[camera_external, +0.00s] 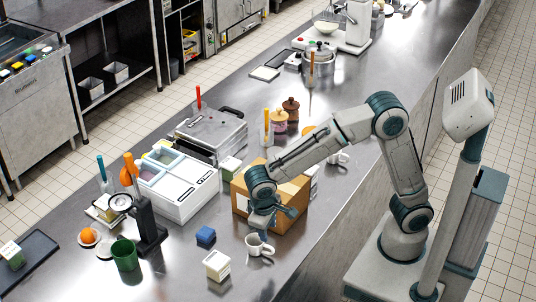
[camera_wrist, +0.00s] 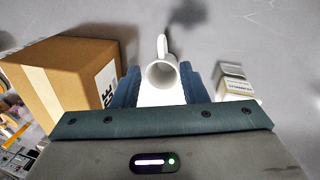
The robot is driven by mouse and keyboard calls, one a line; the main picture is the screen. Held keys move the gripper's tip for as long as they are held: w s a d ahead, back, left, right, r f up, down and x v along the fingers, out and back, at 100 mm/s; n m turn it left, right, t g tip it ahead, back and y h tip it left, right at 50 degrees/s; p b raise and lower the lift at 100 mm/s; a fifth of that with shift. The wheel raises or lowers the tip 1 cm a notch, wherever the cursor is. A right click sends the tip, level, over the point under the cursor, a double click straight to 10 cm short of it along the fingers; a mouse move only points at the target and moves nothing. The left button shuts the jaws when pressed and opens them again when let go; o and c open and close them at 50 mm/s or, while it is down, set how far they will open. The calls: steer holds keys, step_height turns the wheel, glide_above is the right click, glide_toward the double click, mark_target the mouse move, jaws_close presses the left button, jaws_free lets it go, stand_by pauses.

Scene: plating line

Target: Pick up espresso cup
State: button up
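A white espresso cup (camera_external: 258,246) stands upright on the steel counter near its front edge, with its handle to the right in the external view. In the wrist view the cup (camera_wrist: 162,92) shows its open mouth, with the handle pointing up in the picture. My gripper (camera_external: 264,234) is over the cup, pointing down. In the wrist view my gripper (camera_wrist: 162,86) is open, with one blue finger on each side of the cup. I cannot tell whether either finger touches it. Another white cup (camera_external: 340,158) stands farther back, behind my arm.
A cardboard box (camera_external: 240,196) stands close behind my gripper; it is at left in the wrist view (camera_wrist: 62,80). A green cup (camera_external: 124,255) stands farther left.

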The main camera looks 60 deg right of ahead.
mark_target(268, 247)
steer(key=f, duration=0.3)
steer(key=d+f, duration=0.1)
steer(key=f, duration=0.1)
steer(key=shift+w+f, duration=0.1)
steer(key=shift+f, duration=0.3)
steer(key=shift+w+d+f+p, duration=0.1)
steer(key=shift+f+p, duration=0.2)
steer(key=shift+f, duration=0.55)
steer(key=shift+w+d+f+p, duration=0.15)
steer(key=shift+f+p, duration=0.2)
steer(key=shift+f, duration=0.55)
steer(key=shift+w+d+f+p, duration=0.1)
steer(key=shift+f+p, duration=0.2)
steer(key=shift+f, duration=0.55)
steer(key=shift+a, duration=0.1)
jaws_close()
